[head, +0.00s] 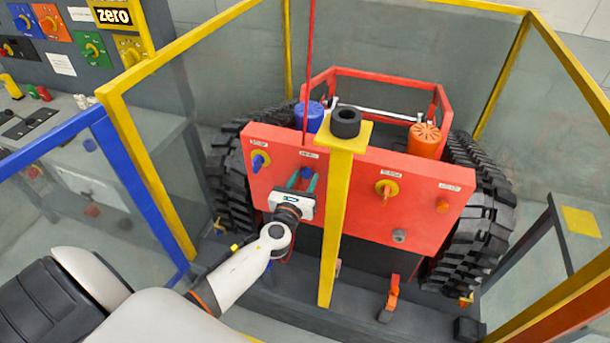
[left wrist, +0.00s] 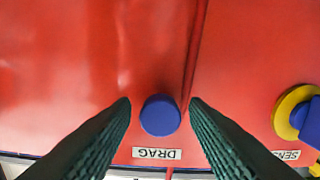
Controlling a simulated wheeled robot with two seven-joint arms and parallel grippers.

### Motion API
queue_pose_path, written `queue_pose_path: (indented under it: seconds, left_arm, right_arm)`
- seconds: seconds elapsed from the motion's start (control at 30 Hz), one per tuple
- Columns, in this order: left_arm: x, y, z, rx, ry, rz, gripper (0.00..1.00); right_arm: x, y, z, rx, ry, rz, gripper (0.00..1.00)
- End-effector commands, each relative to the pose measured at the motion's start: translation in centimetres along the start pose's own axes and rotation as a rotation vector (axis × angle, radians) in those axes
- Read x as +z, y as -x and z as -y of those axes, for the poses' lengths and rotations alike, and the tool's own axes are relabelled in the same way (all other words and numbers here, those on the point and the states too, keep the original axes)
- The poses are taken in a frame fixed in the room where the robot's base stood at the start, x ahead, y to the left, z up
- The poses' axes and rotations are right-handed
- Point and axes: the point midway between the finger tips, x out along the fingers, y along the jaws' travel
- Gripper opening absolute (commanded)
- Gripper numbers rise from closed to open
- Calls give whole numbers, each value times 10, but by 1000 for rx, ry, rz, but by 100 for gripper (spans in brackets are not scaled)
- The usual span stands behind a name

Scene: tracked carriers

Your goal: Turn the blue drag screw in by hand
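The blue drag screw (head: 306,173) is a round knob on the red front panel (head: 350,200), under a small white label. In the left wrist view the drag screw (left wrist: 160,115) shows end-on, with the label DRAG (left wrist: 157,153) beside it. My left gripper (head: 303,181) is at the panel, its fingers pointing at the screw. In the left wrist view the left gripper (left wrist: 160,112) is open, one fingertip on each side of the screw, with red panel showing in the gaps. Whether the fingertips reach past the screw's face I cannot tell. My right gripper is not in view.
A blue knob on a yellow disc (head: 260,160) sits left of the screw, and an orange knob (head: 386,189) right of it. A yellow post (head: 335,220) stands just right of my left gripper. Yellow frame bars (head: 150,175) and a blue bar (head: 125,185) enclose the carrier.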

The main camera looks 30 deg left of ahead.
Motion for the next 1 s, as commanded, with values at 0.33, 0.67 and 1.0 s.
queue_pose_path:
  seconds: [0.33, 0.67, 1.0]
  left_arm:
    - [3, -1, 0, 0, 116, -5, 47]
    - [0, -1, 0, 2, 956, -6, 47]
    - [-4, -1, 0, 4, 1779, -5, 47]
  right_arm:
    - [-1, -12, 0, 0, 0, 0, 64]
    - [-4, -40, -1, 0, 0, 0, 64]
    - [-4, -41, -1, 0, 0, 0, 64]
